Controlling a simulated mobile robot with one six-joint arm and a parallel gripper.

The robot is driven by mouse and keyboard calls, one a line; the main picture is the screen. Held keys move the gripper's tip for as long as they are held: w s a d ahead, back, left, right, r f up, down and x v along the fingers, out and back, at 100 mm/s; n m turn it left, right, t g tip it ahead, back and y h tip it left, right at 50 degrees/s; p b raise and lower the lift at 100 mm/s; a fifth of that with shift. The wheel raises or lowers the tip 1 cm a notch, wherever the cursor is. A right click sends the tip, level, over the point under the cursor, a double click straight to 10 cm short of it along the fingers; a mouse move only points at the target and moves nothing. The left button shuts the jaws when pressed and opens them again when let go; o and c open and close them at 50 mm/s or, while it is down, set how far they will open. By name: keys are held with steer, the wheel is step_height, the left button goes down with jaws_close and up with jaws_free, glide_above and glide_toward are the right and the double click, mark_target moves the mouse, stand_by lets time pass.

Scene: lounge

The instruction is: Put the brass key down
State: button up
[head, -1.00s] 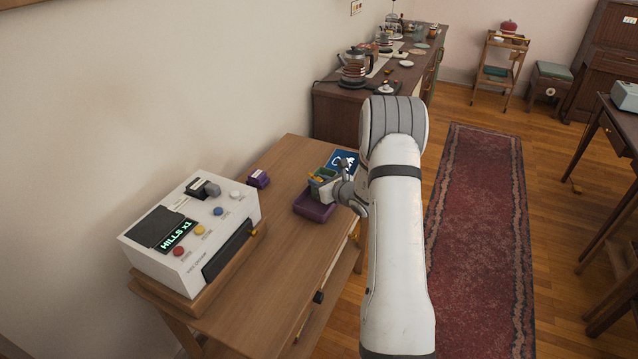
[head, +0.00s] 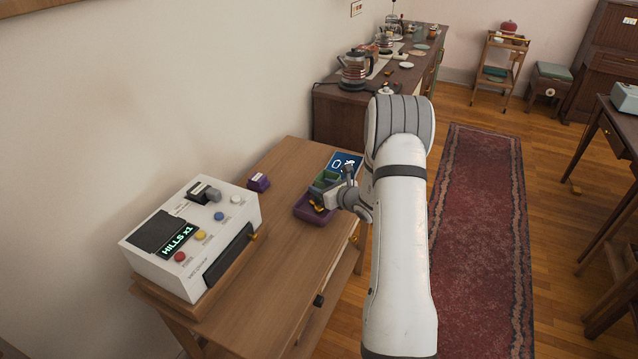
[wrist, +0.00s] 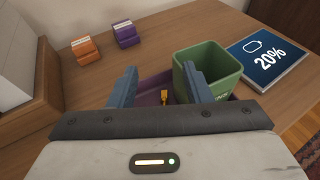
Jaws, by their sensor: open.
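The brass key (head: 317,206) shows as a small yellow piece at the purple tray (head: 301,213) on the wooden side table. In the wrist view the key (wrist: 164,98) appears over the tray's floor, between my two blue-grey fingers. My gripper (wrist: 161,88) is open, its fingers apart on either side of the key and not seen touching it. In the head view my gripper (head: 328,199) is low at the tray's right side. The front of the tray is hidden by my gripper in the wrist view.
A green bin (wrist: 214,60) stands close to my right finger, with a blue sign (wrist: 268,55) beyond it. Orange (wrist: 85,50) and purple (wrist: 125,34) card holders stand farther back. A white button machine (head: 190,235) occupies the table's near left.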

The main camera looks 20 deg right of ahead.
steer(key=b+v, duration=0.1)
steer(key=v, duration=0.9)
steer(key=s+a+r+n+g+y, duration=0.2)
steer(key=s+a+r+n+g, duration=0.4)
steer(key=a+n, duration=0.4)
steer(key=s+a+r+n+g+y, duration=0.3)
steer(key=s+a+r+n, duration=0.2)
steer(key=s+a+n, duration=0.45)
steer(key=s+d+r+n+g+h, duration=0.1)
steer(key=s+r+n+h, duration=0.1)
steer(key=s+n+h, duration=0.2)
steer(key=s+d+r+n+h, duration=0.1)
steer(key=s+r+n+h, duration=0.1)
steer(key=s+n+h, duration=0.3)
steer(key=s+n, duration=0.4)
steer(key=s, duration=0.2)
steer(key=shift+s+r+g, duration=0.2)
steer(key=shift+g, duration=0.2)
steer(key=shift+d, duration=0.1)
